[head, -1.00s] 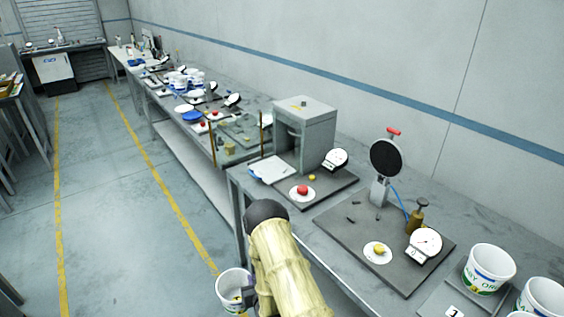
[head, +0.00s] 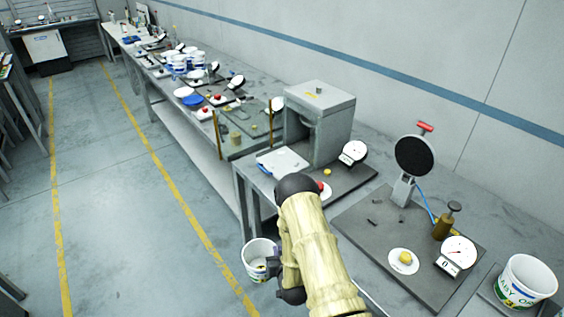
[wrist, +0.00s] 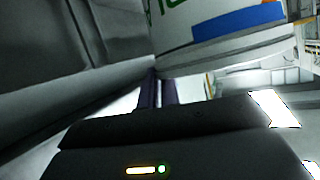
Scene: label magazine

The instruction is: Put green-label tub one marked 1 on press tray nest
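A white tub (head: 256,266) hangs over the floor at the table's front edge, beside my gripper (head: 274,264). My gripper looks shut on its wall; the arm hides part of the contact. In the wrist view the tub's side with green lettering and a blue band (wrist: 238,22) is close to my fingers (wrist: 157,92). Its number cannot be read. Another white tub (head: 527,279) with green and blue print stands on a dark tray (head: 490,291) at the lower right. I cannot tell which surface is the press tray nest.
A grey box-shaped machine (head: 322,120) has a white plate (head: 283,161) and a dial (head: 353,152) by it. A dark board (head: 385,238) holds a press with a black disc (head: 416,155), a scale dial (head: 458,252) and a yellow piece (head: 404,257). The floor left is clear.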

